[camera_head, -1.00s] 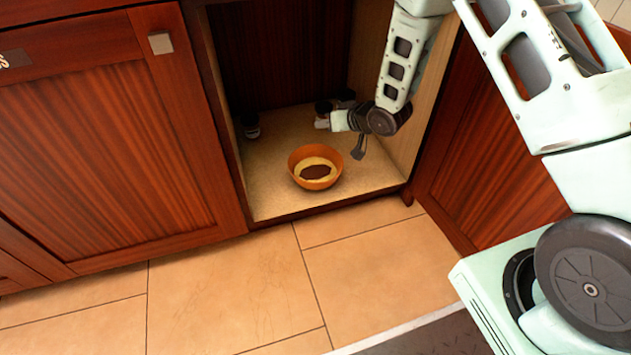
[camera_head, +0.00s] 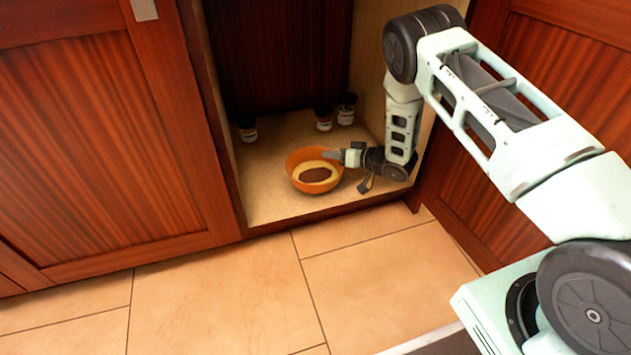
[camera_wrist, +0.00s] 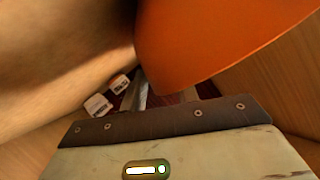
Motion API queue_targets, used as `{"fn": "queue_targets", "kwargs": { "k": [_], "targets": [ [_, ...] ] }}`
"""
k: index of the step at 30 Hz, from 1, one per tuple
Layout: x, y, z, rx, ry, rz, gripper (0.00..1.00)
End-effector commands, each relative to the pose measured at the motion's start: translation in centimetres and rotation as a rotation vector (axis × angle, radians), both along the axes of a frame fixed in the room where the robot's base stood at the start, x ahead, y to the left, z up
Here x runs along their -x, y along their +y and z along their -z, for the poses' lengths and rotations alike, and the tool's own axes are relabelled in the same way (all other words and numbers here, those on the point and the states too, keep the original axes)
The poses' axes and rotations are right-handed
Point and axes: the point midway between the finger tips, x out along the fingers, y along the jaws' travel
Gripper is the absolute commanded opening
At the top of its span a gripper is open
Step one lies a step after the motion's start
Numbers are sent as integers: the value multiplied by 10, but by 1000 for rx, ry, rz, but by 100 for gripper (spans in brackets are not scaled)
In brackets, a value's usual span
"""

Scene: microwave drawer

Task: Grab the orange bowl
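The orange bowl (camera_head: 298,177) sits on the cabinet floor near its front, with yellow and dark brown inside. My gripper (camera_head: 334,155) is at the bowl's right rear rim, and a pale fingertip reaches the rim. In the wrist view the bowl's wall (camera_wrist: 215,40) fills the upper right, very close to the camera. My gripper (camera_wrist: 165,97) shows below it, its two fingers apart and partly hidden by the bowl. I cannot tell whether the fingers touch the bowl.
The open cabinet floor (camera_head: 265,205) is clear left of the bowl. Dark jars with pale labels stand behind: one at left (camera_head: 247,130), one at the back (camera_head: 323,118), one farther right (camera_head: 346,110). The cabinet's right wall (camera_head: 366,75) is close to my arm.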

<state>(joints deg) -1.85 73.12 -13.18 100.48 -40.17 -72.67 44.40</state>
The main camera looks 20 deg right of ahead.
Motion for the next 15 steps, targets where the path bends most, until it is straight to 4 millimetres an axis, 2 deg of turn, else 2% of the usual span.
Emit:
{"fn": "queue_targets", "kwargs": {
  "k": [10, 13, 15],
  "targets": [
    [-6, 4, 2, -1, 1, 0, 30],
    [-6, 4, 2, -1, 1, 0, 3],
    [-6, 4, 2, -1, 1, 0, 0]
  ]
}}
